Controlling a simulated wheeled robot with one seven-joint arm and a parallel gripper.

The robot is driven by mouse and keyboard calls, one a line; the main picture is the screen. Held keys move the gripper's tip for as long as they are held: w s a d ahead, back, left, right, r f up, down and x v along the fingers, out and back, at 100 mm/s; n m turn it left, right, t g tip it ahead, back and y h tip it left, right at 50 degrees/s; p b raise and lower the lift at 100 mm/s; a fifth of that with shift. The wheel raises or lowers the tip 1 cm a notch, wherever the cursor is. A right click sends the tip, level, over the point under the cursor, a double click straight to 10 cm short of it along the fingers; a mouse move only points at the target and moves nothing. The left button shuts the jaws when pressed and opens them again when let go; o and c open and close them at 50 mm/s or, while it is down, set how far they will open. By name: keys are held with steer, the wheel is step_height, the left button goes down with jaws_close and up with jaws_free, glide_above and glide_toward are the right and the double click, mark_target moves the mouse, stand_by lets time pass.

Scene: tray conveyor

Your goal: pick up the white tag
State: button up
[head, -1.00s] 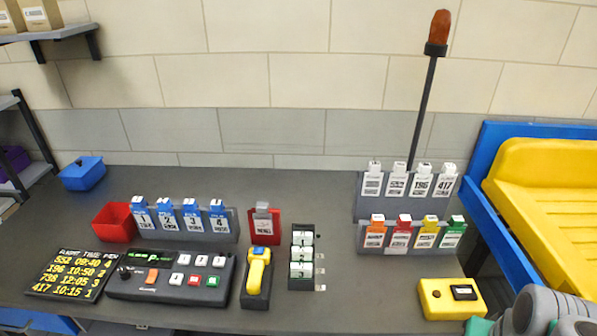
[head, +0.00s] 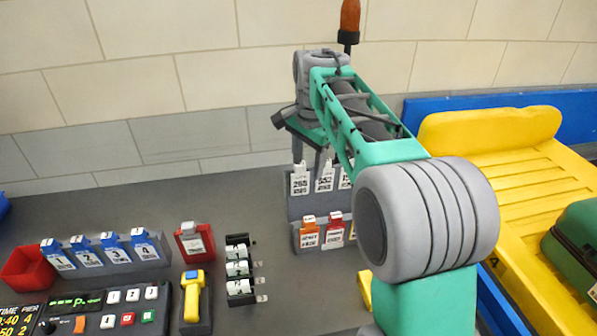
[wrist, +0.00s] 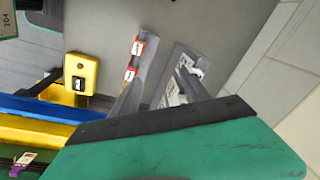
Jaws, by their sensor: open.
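Several white tags stand in a row in the upper grey rack (head: 296,208); those in clear view are a left one (head: 300,181) and one beside it (head: 325,178). My arm hides the rack's right part. My gripper (head: 310,155) is over this row, its fingers pointing down. In the wrist view my gripper (wrist: 160,76) is open, with one finger near the upper rack and a white tag (wrist: 193,66) partly behind that finger. I see no tag held, and contact is not clear.
In front is a lower row with an orange tag (head: 309,231) and a red tag (head: 335,230). A yellow box (wrist: 81,74) with a dark panel is nearby. The yellow conveyor (head: 520,190) with a green case (head: 577,245) is at right. A lamp pole (head: 349,25) rises behind.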

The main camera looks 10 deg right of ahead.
mark_target(299, 165)
steer(key=w+m, duration=0.2)
steer(key=w, duration=0.1)
steer(key=w+m+p, duration=0.1)
steer(key=w+m, duration=0.1)
steer(key=w, duration=0.1)
steer(key=w+m, duration=0.1)
steer(key=w, duration=0.2)
steer(key=shift+w+f+m+g+p, duration=0.1)
steer(key=shift+m+g+p, duration=0.3)
steer(key=shift+w+f+m, duration=0.15)
steer(key=shift+w+m, duration=0.15)
steer(key=shift+w+f, duration=0.1)
steer(key=shift+f, duration=0.25)
step_height(299, 165, down, 7)
steer(key=shift+a+f+p, duration=0.1)
steer(key=shift+f+p, duration=0.05)
steer(key=shift+p, duration=0.3)
steer(key=shift+s, duration=0.2)
steer(key=shift+c, duration=0.4)
jaws_close()
